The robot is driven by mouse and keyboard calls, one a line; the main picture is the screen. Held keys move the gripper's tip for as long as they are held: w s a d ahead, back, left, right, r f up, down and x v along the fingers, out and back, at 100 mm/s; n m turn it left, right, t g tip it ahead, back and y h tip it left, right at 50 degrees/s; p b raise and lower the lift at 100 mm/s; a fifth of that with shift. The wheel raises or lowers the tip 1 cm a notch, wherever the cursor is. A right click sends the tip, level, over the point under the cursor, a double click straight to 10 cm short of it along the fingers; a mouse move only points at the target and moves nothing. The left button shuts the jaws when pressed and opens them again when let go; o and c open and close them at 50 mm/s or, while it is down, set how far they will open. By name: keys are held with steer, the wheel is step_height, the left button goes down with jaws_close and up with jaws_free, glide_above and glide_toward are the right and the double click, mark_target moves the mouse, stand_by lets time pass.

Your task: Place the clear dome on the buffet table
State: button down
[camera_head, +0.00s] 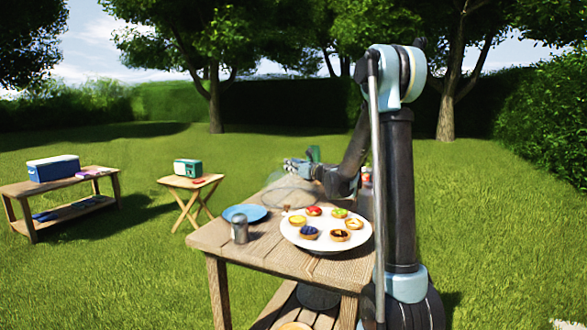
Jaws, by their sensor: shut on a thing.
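The clear dome (284,193) is a faint see-through shape over the far part of the wooden buffet table (268,262). My gripper (297,168) is at the top of the dome and shut on it; the fingertips are small and hard to make out. I cannot tell whether the dome's rim touches the tabletop. A white round plate (318,247) with several colourful tarts stands nearer, to the dome's right. My arm hides part of the table's right side.
A blue plate (245,213) and a grey metal shaker (240,229) stand on the table's left side. A red item (366,174) shows behind my arm. A folding table with a green radio (187,168) and a bench with a blue cooler (54,168) stand left on open grass.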

steer(key=c, duration=1.3)
jaws_free()
steer(key=v, duration=1.2)
